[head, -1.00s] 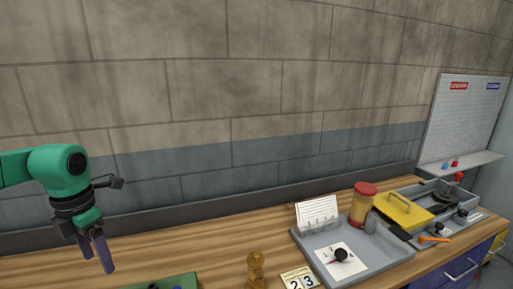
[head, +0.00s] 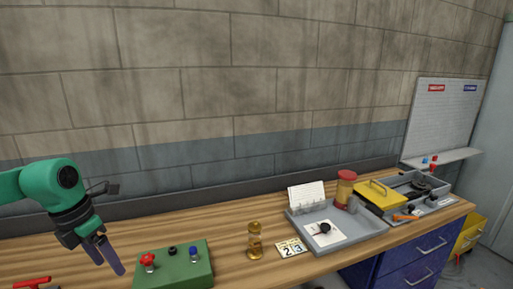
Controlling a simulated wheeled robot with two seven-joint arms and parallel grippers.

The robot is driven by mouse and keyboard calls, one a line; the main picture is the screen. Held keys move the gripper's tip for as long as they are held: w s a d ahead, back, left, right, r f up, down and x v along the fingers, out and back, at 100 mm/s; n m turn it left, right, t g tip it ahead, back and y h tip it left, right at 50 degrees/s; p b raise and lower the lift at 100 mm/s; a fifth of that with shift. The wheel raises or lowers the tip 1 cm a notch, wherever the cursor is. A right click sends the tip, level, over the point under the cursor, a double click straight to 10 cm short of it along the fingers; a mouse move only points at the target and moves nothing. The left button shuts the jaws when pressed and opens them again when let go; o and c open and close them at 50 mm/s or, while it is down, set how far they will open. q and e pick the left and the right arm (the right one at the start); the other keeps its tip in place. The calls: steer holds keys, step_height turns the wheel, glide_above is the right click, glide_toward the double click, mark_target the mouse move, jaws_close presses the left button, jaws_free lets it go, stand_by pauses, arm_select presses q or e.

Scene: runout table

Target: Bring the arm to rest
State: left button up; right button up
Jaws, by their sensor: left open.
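My left arm comes in from the left, green with a dark wrist. My left gripper (head: 108,257) hangs with its fingers pointing down over the left part of the wooden table (head: 225,235). Its jaws are open, and I see nothing between them. It is just left of a green box (head: 175,272) with a red knob (head: 148,262), a black knob and a blue knob. I cannot tell whether the fingers are clear of the table top. My right gripper is not in view.
A brass hourglass-shaped object (head: 254,240) and number cards (head: 291,248) stand mid-table. A grey tray (head: 355,235), a red-lidded jar (head: 345,188) and a yellow-lidded box (head: 380,194) are to the right. A red object (head: 33,282) lies at lower left. A wall runs behind.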

arm_select(q)
steer(key=w+d+f+n+t+h, duration=0.5)
steer(key=w+f+n+t, duration=0.15)
steer(key=n+t, duration=0.35)
steer(key=a+f+n+t+y, duration=0.3)
steer(key=a+f+n+y, duration=0.15)
steer(key=n, duration=0.75)
steer(key=s+d+f+n+g+y, duration=0.2)
steer(key=s+f+n+g+y, duration=0.3)
steer(key=s+f+n, duration=0.6)
steer(key=s+d+f+n+g+h, duration=0.2)
steer(key=s+d+n+g+h, duration=0.3)
steer(key=s+d, duration=0.4)
steer(key=s+a+f+g+y+b, duration=0.1)
steer(key=s+f+b, duration=0.15)
steer(key=f, duration=1.35)
steer(key=s+a+f+g+y+b, duration=0.15)
steer(key=f+b, duration=0.25)
steer(key=f, duration=1.2)
steer(key=s+a+f+b, duration=0.2)
steer(key=s+f+b, duration=0.1)
steer(key=s+f, duration=1.2)
steer(key=shift+s+a+f+h, duration=0.15)
steer(key=shift+s+h, duration=0.1)
steer(key=shift+h, duration=0.05)
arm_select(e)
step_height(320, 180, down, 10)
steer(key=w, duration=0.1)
